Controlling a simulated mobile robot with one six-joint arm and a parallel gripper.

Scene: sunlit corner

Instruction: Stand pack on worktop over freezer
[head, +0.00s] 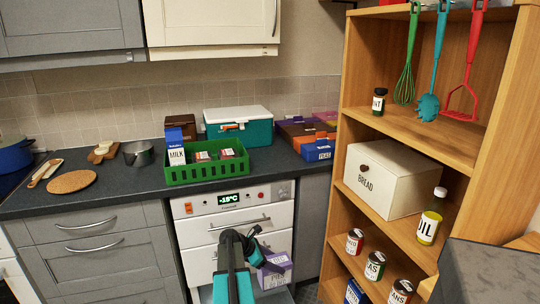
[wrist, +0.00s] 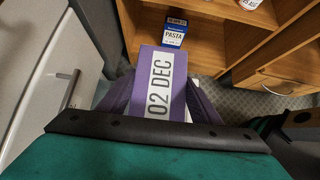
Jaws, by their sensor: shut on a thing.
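The pack is a purple and white box (head: 276,272) in front of the freezer, at lower centre of the head view. In the wrist view the pack (wrist: 160,82) shows a white label reading "02 DEC". My gripper (head: 262,262) is shut on the pack and holds it below worktop height; its jaws are partly hidden. A green crate (head: 209,174) with a milk carton and small packs stands on the worktop over the freezer.
A teal cooler box (head: 238,131) stands behind the crate. Coloured boxes (head: 318,150) fill the worktop's right end. A wooden shelf unit (head: 410,135) rises at the right. Bare worktop shows in a strip right of the crate. A pasta box (wrist: 174,33) is on a low shelf.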

